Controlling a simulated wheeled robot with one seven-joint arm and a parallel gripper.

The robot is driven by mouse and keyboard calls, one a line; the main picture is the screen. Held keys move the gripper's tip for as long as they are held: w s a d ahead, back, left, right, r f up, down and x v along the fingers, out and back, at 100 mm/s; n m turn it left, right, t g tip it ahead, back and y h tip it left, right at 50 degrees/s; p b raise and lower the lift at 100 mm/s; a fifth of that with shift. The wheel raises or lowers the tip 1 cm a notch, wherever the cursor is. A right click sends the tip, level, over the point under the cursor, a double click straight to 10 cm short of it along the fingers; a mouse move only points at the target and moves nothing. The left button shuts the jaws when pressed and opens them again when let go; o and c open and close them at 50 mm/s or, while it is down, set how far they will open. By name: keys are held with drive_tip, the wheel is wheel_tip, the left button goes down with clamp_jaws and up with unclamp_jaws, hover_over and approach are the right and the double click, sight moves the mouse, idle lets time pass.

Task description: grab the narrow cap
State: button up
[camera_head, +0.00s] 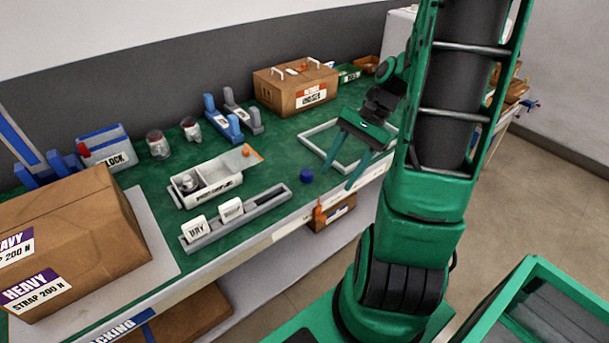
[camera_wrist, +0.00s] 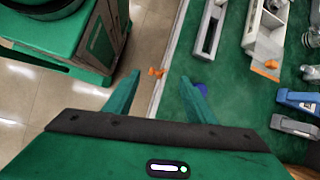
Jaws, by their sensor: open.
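A small, round, dark blue piece (camera_head: 306,176) stands on the green bench top near its front edge and looks like a cap. I cannot tell for certain that it is the narrow one. In the wrist view the blue piece (camera_wrist: 202,88) shows just past the right finger, partly hidden by it. My gripper (camera_head: 336,179) is open and empty, fingers pointing down, to the right of the blue piece and apart from it. In the wrist view my gripper (camera_wrist: 160,76) has nothing between its fingertips but the bench edge and an orange object farther off.
A grey slotted rack (camera_head: 262,200) with white cards and a white divided tray (camera_head: 215,188) stand left of the blue piece. A pale square frame (camera_head: 316,130) lies behind my gripper. A cardboard box (camera_head: 296,88) stands at the back. Green bench around the blue piece is clear.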

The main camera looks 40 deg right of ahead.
sight(311, 172)
drive_tip(key=w+d+f+m+t+y, duration=0.1)
drive_tip(key=d+m, duration=0.1)
drive_tip(key=w+d+m+t+y, duration=0.1)
drive_tip(key=d+m+t+y, duration=0.1)
drive_tip(key=m, duration=0.1)
drive_tip(key=w+d+f+m+t+y, duration=0.1)
drive_tip(key=d+m+t+y, duration=0.1)
drive_tip(key=shift+w+f+m, duration=0.3)
drive_tip(key=shift+f+m, duration=0.05)
drive_tip(key=shift+m, duration=0.05)
drive_tip(key=shift+d+r+m+t+y, duration=0.15)
drive_tip(key=shift+d+m+t+y, duration=0.15)
drive_tip(key=shift+d+m+t, duration=0.25)
drive_tip(key=shift+w+a+t, duration=0.15)
drive_tip(key=shift+w+t, duration=0.05)
drive_tip(key=shift+t, duration=0.05)
drive_tip(key=x, duration=0.5)
drive_tip(key=shift+x, duration=2.7)
drive_tip(key=shift+w, duration=0.2)
drive_tip(key=c, duration=1.1)
